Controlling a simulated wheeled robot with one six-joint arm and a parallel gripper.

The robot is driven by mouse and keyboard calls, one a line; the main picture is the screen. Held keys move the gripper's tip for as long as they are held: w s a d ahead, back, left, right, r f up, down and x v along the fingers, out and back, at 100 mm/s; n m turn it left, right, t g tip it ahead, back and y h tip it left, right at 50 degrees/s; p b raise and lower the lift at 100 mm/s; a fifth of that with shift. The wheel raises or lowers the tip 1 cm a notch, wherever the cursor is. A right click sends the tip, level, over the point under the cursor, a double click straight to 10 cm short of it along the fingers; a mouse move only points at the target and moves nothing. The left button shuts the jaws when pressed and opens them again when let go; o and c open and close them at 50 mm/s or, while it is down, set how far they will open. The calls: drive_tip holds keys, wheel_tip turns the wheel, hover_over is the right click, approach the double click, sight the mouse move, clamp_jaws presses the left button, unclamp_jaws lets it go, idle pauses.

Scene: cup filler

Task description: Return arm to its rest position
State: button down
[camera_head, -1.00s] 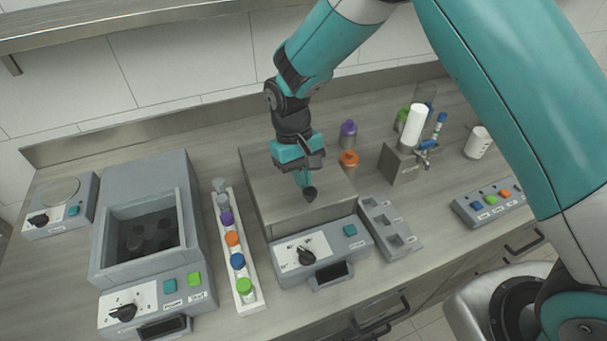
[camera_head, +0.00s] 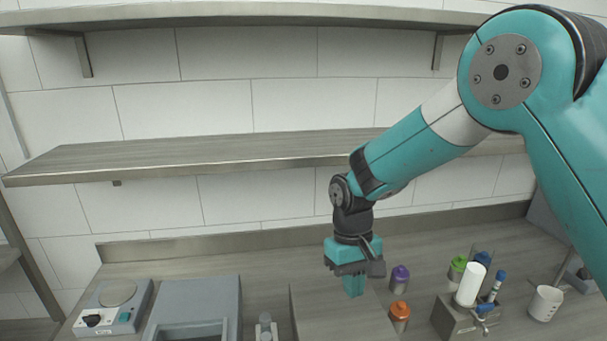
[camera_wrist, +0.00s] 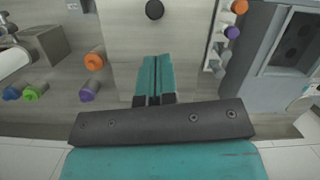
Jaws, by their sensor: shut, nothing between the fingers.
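My gripper (camera_head: 354,286) hangs pointing down from my teal arm, above the grey box-shaped machine (camera_head: 318,310) on the counter. In the wrist view my gripper (camera_wrist: 155,60) shows its two teal fingers pressed together with nothing between them. The machine's flat top (camera_wrist: 125,35) lies below the fingertips, with a round black knob (camera_wrist: 154,10) on it ahead of them. The fingers look apart from the machine. Its front panel is out of the head view.
An orange-capped bottle (camera_head: 399,316) and a purple-capped bottle (camera_head: 399,279) stand right of my gripper. A dispenser with a white cylinder (camera_head: 470,285) and a white cup (camera_head: 545,303) are farther right. A scale (camera_head: 113,306) is at left. A wooden shelf (camera_head: 220,156) runs behind my arm.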

drive_tip(key=s+d+r+n+t+y+b, duration=0.1)
drive_tip(key=s+d+r+y+b, duration=0.1)
drive_tip(key=s, duration=0.9)
drive_tip(key=s+d+r+n+t+y+b, duration=0.2)
drive_tip(key=s+r+b, duration=0.2)
drive_tip(key=s, duration=0.7)
drive_tip(key=b, duration=0.2)
drive_tip(key=shift+d+y+b, duration=0.2)
drive_tip(key=shift+y+b, duration=0.1)
drive_tip(key=shift+b, duration=0.05)
